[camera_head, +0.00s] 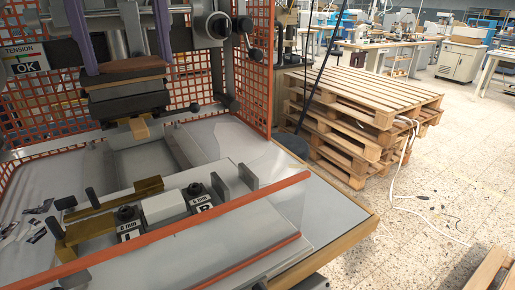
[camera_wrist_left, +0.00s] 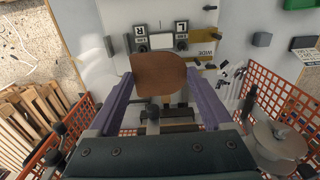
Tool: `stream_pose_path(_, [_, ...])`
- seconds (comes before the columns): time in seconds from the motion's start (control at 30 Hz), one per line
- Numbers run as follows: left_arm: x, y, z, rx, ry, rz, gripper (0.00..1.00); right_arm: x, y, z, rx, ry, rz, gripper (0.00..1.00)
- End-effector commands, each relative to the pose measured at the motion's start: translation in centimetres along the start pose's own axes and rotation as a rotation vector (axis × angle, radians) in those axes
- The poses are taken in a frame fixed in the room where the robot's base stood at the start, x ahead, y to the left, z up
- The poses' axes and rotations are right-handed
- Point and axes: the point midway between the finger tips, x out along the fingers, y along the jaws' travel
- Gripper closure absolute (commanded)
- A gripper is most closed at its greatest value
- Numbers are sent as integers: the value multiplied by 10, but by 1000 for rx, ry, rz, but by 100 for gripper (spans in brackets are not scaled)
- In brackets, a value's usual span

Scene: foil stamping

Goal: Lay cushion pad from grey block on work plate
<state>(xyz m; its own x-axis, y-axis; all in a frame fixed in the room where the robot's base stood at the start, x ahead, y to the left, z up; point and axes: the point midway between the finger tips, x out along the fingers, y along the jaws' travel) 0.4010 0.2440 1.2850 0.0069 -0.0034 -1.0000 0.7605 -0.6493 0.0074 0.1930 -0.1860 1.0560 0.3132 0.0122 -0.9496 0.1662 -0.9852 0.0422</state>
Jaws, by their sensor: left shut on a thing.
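My left gripper (camera_head: 120,48) comes down from the top left with its two purple fingers apart. It is shut on a brown cushion pad (camera_head: 125,70), which lies roughly flat between the fingers and overlaps the dark press parts in this view. In the left wrist view the same pad (camera_wrist_left: 158,73) spans between the purple fingers. Below it is the work area, with a small white block (camera_head: 163,207) between the L and R clamps (camera_head: 199,196). The pad is apart from this white block. I cannot tell which part is the grey block. My right gripper is not in view.
An orange mesh guard (camera_head: 255,65) stands around the press, and an orange bar (camera_head: 185,228) crosses the front. Brass bars (camera_head: 90,232) and upright grey plates (camera_head: 219,187) stand near the clamps. Stacked wooden pallets (camera_head: 365,100) stand at the right.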

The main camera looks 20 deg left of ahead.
Motion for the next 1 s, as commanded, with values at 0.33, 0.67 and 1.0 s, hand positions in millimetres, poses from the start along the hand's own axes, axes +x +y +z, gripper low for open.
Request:
stream_pose_path(0.33, [88,-3,1,1,-3,-8,75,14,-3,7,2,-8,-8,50])
stream_pose_path(0.67, [152,-1,1,0,-1,-2,75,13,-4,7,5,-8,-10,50])
stream_pose_path(1.0, [195,-2,1,1,-1,-3,75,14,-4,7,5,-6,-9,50])
